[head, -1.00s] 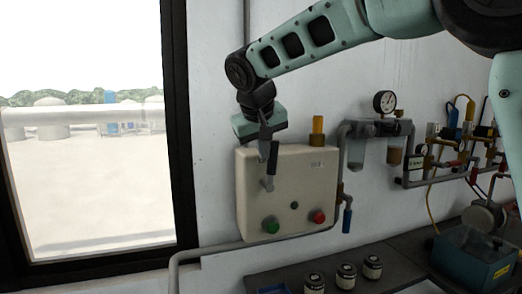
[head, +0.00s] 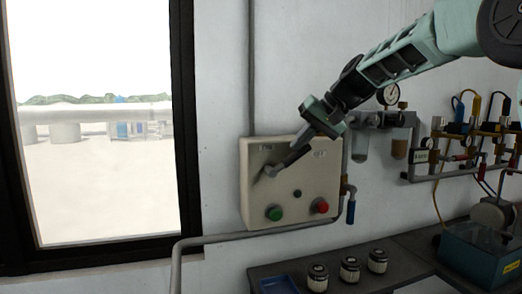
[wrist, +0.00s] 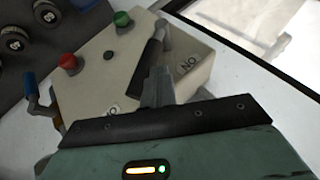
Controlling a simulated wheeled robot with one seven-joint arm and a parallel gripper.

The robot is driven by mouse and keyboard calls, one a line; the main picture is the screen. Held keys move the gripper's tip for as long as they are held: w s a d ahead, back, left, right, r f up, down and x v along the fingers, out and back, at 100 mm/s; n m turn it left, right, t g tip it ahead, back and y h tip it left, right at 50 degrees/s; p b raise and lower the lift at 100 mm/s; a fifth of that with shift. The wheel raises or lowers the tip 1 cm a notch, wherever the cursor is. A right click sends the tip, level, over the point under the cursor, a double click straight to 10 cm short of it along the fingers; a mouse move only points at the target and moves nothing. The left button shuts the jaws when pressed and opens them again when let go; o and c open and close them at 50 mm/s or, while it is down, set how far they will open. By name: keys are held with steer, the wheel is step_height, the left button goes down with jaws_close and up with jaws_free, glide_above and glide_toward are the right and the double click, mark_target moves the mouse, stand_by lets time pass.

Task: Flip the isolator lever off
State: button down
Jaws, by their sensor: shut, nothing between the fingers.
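The isolator box (head: 245,200) is a cream panel on the wall. It has an ON label (head: 265,149) at upper left and an OFF label (head: 320,154) at upper right. My gripper (head: 303,138) is shut and empty at the lever's upper end. In the wrist view its grey fingers (wrist: 158,80) lie right beside the handle; whether they touch cannot be told.
A green button (head: 274,213), a small dark knob and a red button (head: 321,206) sit low on the box. A blue-handled valve (head: 350,212) and a gauge (head: 388,95) with filter bowls are to the right. Several jars (head: 349,269) stand on the bench below.

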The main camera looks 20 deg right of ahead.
mark_target(305, 153)
steer(key=d+f+y+b, duration=0.1)
steer(key=b, duration=0.1)
steer(key=d+f+y+b, duration=0.1)
steer(key=f+b, duration=0.1)
steer(key=shift+m+y, duration=0.3)
steer(key=shift+m, duration=0.1)
steer(key=f+y+b, duration=0.1)
steer(key=b, duration=0.1)
steer(key=d+f+y+b, duration=0.1)
steer(key=b, duration=0.1)
steer(key=shift+d+f+m+t, duration=0.1)
steer(key=shift+d+m+t, duration=0.05)
steer(key=shift+m+t, duration=0.15)
steer(key=shift+d+f, duration=0.1)
steer(key=shift+f, duration=0.05)
